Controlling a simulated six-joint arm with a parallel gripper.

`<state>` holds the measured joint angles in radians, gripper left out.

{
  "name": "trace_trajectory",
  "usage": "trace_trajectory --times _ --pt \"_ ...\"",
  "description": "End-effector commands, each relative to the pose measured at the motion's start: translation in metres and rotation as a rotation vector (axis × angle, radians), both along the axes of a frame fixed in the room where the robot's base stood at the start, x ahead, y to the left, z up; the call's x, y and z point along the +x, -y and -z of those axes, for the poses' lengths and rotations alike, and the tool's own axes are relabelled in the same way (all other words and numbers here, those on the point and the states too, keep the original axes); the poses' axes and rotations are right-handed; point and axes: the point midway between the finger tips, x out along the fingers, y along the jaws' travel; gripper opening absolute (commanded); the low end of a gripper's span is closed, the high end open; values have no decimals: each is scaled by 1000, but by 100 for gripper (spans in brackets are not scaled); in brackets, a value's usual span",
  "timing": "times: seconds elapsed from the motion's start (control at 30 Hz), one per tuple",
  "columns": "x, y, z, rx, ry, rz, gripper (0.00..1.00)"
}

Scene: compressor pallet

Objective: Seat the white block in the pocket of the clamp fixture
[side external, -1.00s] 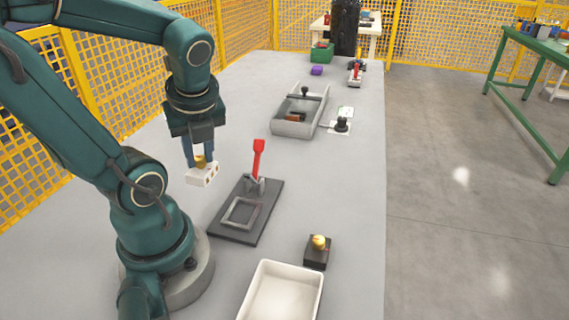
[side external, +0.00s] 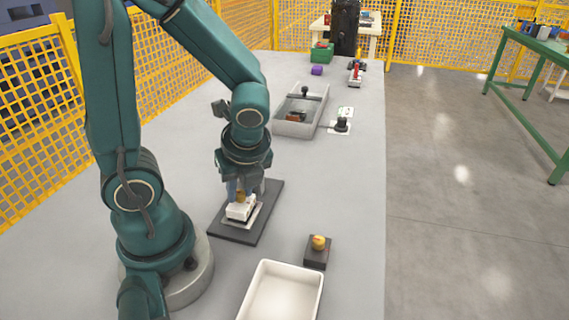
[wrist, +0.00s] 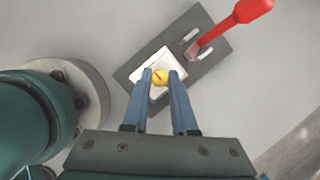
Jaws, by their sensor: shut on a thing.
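The white block (side external: 238,211) has a brass-yellow knob (wrist: 160,77) on top. My gripper (side external: 241,194) is shut on this knob, pointing down, with one blue finger on each side in the wrist view (wrist: 160,76). The block is over the pocket frame of the clamp fixture, a dark plate (side external: 227,230) on the table. In the wrist view the block lines up roughly with the pocket. I cannot tell whether it is inside the pocket or just above it. The fixture's red lever (wrist: 240,17) shows in the wrist view; my gripper hides it from the side.
A dark small block with a yellow knob (side external: 318,242) and an empty white tray (side external: 262,283) stand in front of the fixture. A grey bin (side external: 297,128) and a black button on a white card (side external: 341,125) are farther back. The table right of the fixture is clear.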

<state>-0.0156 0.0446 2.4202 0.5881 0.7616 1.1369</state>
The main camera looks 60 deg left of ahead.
Motion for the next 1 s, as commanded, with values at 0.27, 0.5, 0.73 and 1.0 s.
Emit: trace_trajectory --times 0.27,0.5,0.73,1.0 --pt "0 0 11 -2 0 0 0" --pt "0 0 13 -1 -1 1 0" --pt "0 0 14 -1 1 0 56" --pt "0 0 12 -2 1 -1 56"
